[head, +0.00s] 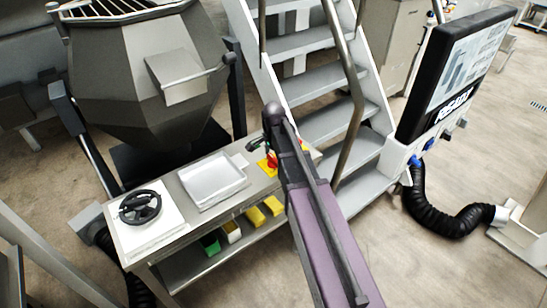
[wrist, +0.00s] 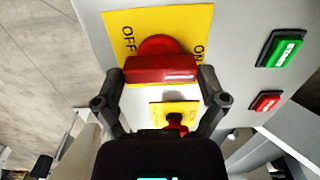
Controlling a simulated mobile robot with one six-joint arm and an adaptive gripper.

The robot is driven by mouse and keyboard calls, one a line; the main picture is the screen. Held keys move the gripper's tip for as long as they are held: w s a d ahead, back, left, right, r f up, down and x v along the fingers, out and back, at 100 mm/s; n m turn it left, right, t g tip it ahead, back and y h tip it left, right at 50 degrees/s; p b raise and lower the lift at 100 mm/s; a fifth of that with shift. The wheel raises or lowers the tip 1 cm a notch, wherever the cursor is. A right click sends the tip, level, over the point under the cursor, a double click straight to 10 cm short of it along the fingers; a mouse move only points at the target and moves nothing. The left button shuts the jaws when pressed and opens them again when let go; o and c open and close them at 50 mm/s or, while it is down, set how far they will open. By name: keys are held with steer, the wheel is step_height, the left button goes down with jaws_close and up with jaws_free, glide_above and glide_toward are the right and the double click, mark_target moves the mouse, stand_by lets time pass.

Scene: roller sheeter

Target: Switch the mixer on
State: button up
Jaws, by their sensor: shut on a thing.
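A red rotary switch handle (wrist: 160,68) sits on a yellow plate (wrist: 180,22) marked OFF at its left and ON at its right in the wrist view. The handle's bar lies roughly crosswise; I cannot tell which mark it is set to. My gripper (wrist: 160,80) has one finger at each end of the bar and is shut on it. In the head view, my gripper (head: 256,146) is at the table's right end, by the red handle (head: 272,160), which is partly hidden by my arm. A large grey faceted vessel (head: 145,75), perhaps the mixer, stands behind the table.
A smaller red knob on a yellow plate (wrist: 178,107), a green button (wrist: 281,48) and a red button (wrist: 265,102) are near the handle. The table holds a white tray (head: 212,180) and a black handwheel (head: 140,207). Stairs (head: 325,85) and a screen panel (head: 455,75) stand right.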

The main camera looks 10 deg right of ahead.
steer(key=o, duration=0.8)
steer(key=shift+n, duration=0.4)
